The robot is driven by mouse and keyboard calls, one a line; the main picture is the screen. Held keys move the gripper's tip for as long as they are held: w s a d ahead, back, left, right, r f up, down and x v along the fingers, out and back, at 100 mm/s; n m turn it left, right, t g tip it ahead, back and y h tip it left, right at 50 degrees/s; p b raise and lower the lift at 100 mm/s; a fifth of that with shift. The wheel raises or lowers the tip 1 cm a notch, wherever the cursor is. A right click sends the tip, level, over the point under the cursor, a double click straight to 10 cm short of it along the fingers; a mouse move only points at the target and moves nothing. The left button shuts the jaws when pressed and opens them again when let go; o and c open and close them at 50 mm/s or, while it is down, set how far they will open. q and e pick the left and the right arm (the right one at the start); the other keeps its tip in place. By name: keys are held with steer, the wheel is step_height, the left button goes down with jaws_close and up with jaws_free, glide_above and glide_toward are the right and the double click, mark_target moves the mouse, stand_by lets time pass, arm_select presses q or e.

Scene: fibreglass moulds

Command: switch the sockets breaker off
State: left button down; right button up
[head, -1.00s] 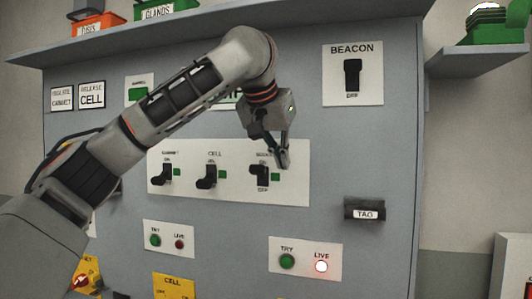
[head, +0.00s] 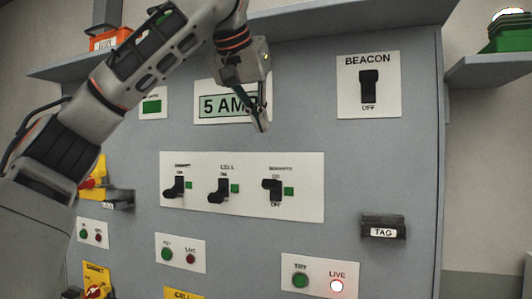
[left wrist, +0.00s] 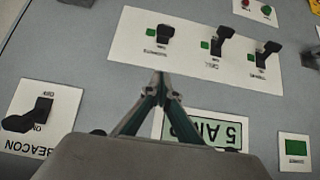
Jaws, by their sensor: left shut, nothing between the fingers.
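The sockets breaker (head: 272,188) is the right-hand black lever on a white three-breaker plate. Its lever appears tilted up, toward ON, unlike the two beside it, which point downward. A green square is beside it. In the left wrist view, upside down, the sockets breaker (left wrist: 165,36) is the leftmost of the row. My left gripper (head: 262,128) is shut and empty, above the breaker plate, in front of the right end of the 5 AMP sign. Its closed fingertips (left wrist: 160,78) show apart from the breaker in the left wrist view. My right gripper is not in view.
The cell breaker (head: 219,190) and cabinet breaker (head: 174,188) share the plate. The beacon switch (head: 369,86) is at upper right, a TAG holder (head: 383,228) below it. A LIVE lamp (head: 337,286) glows at lower right. A shelf (head: 300,37) overhangs the panel.

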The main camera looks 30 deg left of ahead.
arm_select(q)
glide_above(269, 181)
steer(key=w, duration=0.1)
steer(key=f, duration=0.6)
steer(key=shift+w+a+f+p, duration=0.15)
steer(key=shift+a+f+p, duration=0.05)
steer(key=shift+p, duration=0.2)
steer(key=f, duration=0.2)
steer(key=shift+s+f, duration=0.55)
steer(key=shift+s, duration=0.05)
steer(key=shift+s+d+f, duration=0.1)
steer(key=shift+d+f, duration=0.05)
steer(key=shift+f, duration=0.25)
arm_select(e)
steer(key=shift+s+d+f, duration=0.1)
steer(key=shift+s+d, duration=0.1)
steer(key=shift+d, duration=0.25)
arm_select(q)
steer(key=shift+f, duration=0.15)
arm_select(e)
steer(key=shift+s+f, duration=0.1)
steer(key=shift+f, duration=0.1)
